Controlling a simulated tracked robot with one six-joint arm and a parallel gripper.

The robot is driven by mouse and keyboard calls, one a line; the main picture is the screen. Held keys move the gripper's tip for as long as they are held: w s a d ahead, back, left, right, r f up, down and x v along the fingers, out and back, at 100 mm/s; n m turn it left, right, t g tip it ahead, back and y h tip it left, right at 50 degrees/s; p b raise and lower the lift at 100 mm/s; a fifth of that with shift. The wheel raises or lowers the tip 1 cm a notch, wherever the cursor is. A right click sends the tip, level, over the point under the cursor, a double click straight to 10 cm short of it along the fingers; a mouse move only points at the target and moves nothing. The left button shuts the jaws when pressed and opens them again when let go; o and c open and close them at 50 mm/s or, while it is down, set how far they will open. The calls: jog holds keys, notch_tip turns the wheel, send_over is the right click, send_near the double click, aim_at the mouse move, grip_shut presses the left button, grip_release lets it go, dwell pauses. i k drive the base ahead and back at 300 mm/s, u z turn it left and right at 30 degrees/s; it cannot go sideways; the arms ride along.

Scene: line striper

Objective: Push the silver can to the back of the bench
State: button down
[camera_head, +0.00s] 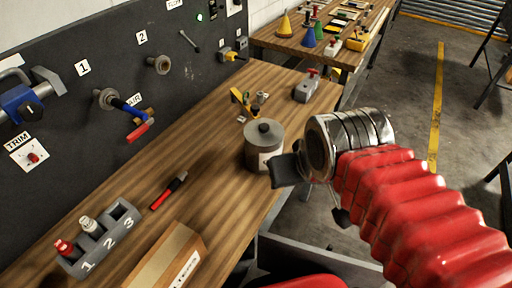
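The silver can (263,150) is a squat grey cylinder with a dark knob on its lid and a pale label low on its side. It stands upright near the front edge of the wooden bench (216,142). My gripper (287,168) reaches in from the right on my red-sleeved arm. A black finger is close beside the can's lower right side and overlaps it in the picture. I cannot tell whether they touch. The rest of the gripper is partly hidden by its silver wrist, so its opening is unclear.
A dark panel (75,83) with tools and valves backs the bench. A red-and-black pen (169,190), a numbered grey holder (100,240) and a cardboard box (168,260) lie left of the can. A yellow item (242,100) and a grey block (307,88) stand beyond it.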

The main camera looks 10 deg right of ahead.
aim_at(257, 158)
jog(key=u, duration=1.8)
jog(key=k, duration=0.6)
jog(key=z, duration=0.3)
